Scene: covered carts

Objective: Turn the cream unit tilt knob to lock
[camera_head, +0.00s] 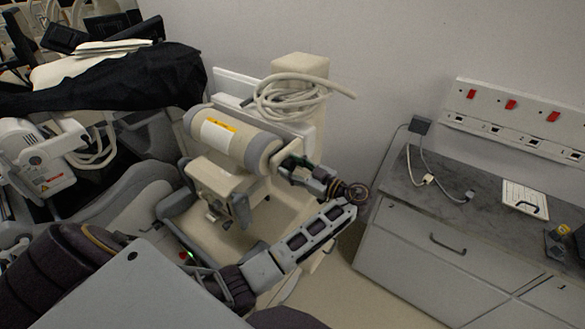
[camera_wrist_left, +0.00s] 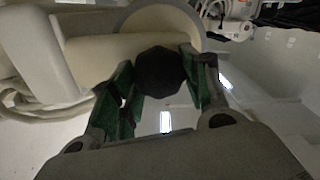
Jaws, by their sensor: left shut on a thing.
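The cream unit (camera_head: 222,143) stands left of centre in the head view, a horizontal cylinder with a yellow and white label. My left gripper (camera_head: 284,165) is at the right end of this cylinder, its arm coming up from below. In the left wrist view the gripper (camera_wrist_left: 158,80) has its green-lined fingers on both sides of a dark faceted knob (camera_wrist_left: 160,71) and is shut on it. The knob sits beside the cream body (camera_wrist_left: 110,52). In the head view the knob is hidden by the fingers. My right gripper is not in view.
A coiled cream hose (camera_head: 290,97) hangs behind the unit. A grey counter with drawers (camera_head: 440,240) stands at the right, below a socket panel (camera_head: 515,110). A black cover (camera_head: 130,82) drapes equipment at the upper left. Open floor shows between unit and counter.

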